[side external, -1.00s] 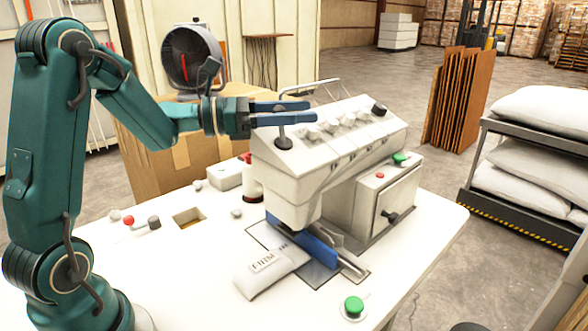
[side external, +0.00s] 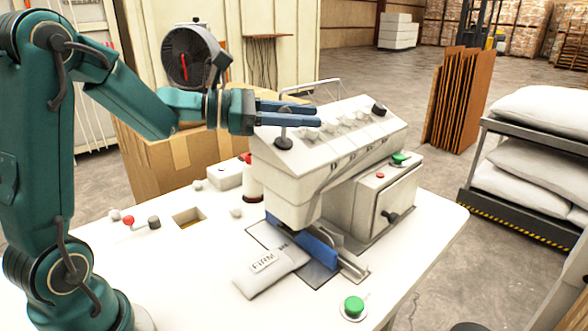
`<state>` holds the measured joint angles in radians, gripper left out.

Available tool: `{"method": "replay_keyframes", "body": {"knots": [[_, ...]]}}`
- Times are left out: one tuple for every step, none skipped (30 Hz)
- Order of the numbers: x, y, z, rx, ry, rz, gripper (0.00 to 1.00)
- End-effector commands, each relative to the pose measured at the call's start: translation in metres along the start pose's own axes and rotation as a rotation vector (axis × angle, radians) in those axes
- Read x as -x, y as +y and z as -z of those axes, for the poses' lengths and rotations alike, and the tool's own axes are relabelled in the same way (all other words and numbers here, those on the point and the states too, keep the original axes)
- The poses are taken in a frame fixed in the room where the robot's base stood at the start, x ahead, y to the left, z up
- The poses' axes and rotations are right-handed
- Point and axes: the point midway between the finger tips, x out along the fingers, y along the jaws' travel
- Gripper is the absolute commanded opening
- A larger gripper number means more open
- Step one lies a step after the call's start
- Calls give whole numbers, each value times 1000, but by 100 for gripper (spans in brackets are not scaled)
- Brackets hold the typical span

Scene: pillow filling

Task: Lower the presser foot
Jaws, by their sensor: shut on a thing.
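The white sewing machine (side external: 292,183) stands on the white table. A blue presser foot (side external: 318,249) sits low under its head, by the metal plate; I cannot tell whether it touches what is below. A small grey pillow labelled FIRM (side external: 266,275) lies at the plate, its far end close to the foot. My gripper (side external: 300,114) is at the upper left of the machine's head, blue fingers pointing right. It is shut on a lever (side external: 284,142) whose dark round lower part shows below the fingers. The fingers hide most of the lever's upper part.
A row of pale knobs and a black knob (side external: 379,110) top the machine. A green button (side external: 354,306) is at the table's front. A red-knobbed control (side external: 129,220) and a square opening (side external: 189,218) lie left. A pillow rack (side external: 530,150) stands right.

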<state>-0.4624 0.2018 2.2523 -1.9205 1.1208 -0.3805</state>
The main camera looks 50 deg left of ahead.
Motion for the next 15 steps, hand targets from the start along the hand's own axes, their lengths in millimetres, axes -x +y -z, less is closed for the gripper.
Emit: {"method": "replay_keyframes", "body": {"knots": [[-1,-3,-2,-40,19,2,0],[-2,-4,-2,-62,34,3,0],[-3,-6,-2,-95,54,5,0],[-4,-7,-1,-117,70,6,0],[-5,-8,-1,-140,85,6,0],[-6,-10,0,-171,104,7,0],[-7,-11,0,-192,118,8,0],[-7,-12,1,-215,133,8,0],[-8,-14,1,-244,151,9,0],[-9,-15,2,-264,166,9,0],[-10,-16,2,-285,178,11,0],[-11,-17,3,-311,195,11,0],[-11,-18,4,-331,208,12,0],[-12,-19,4,-348,220,12,0],[-12,-20,5,-371,235,13,0]]}}
